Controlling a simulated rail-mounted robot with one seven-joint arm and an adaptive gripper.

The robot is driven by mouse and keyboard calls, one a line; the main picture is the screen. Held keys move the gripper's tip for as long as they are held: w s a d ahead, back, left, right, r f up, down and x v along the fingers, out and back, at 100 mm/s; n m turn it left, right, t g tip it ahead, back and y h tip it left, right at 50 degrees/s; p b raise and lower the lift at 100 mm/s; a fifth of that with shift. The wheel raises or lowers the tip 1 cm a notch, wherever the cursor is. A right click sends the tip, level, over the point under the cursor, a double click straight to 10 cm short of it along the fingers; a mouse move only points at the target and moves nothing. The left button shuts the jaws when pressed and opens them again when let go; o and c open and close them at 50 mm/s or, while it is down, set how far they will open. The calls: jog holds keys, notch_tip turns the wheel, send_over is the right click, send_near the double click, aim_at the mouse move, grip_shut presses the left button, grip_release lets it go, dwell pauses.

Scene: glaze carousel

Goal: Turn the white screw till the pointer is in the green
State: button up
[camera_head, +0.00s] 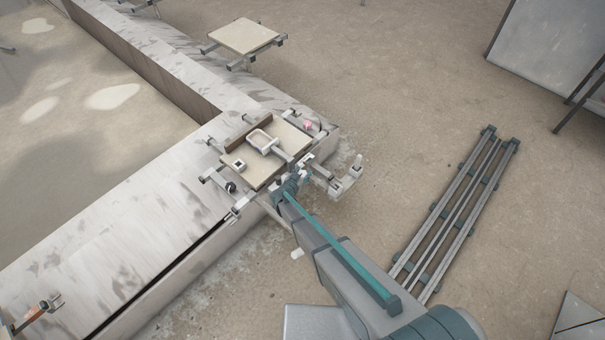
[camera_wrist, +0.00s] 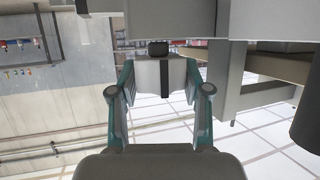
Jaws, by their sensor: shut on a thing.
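My gripper (camera_head: 303,172) is at the near right edge of a cream board (camera_head: 262,172) on the grey ledge. In the wrist view my gripper (camera_wrist: 160,75) has its teal fingers closed on both sides of a white part with a dark stripe (camera_wrist: 147,76), which appears to be the white screw. A small black block sits just behind it. In the head view the held part is too small and covered to make out. I cannot make out a pointer or a green zone in either view.
The board carries a pale rectangular frame (camera_head: 262,141) and a small white block with a dark centre (camera_head: 239,165). A pink item (camera_head: 309,126) lies at its far right corner. Metal arms stick out around it. Another board (camera_head: 243,36) stands farther back. Rails (camera_head: 455,210) lie on the right floor.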

jog(key=o, duration=1.2)
jog(key=shift+s, duration=0.1)
jog(key=v, duration=1.2)
